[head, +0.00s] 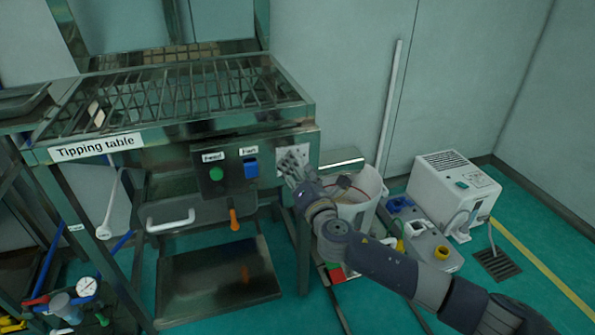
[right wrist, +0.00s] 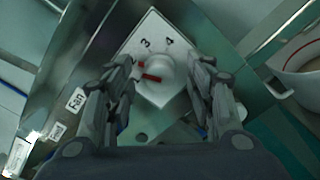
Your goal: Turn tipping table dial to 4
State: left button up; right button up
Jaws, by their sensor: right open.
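The tipping table (head: 150,134) stands at the left in the head view, with a control panel on its front. Its dial plate is a white diamond (right wrist: 150,28) in the right wrist view, with the numbers 3 and 4 visible. The round white dial knob (right wrist: 162,68) carries a red mark on its lower left side, away from the 4. My right gripper (right wrist: 163,78) is open, with one finger on each side of the knob; contact is unclear. In the head view my right gripper (head: 290,163) covers most of the dial. My left gripper is out of view.
A green Feed button (head: 216,174) and a blue Fan switch (head: 251,168) sit left of the dial. A white bucket (head: 362,196) stands close to my right arm. A white machine (head: 453,192) and a grey unit (head: 425,240) stand on the green floor at right.

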jog(key=c, duration=1.1)
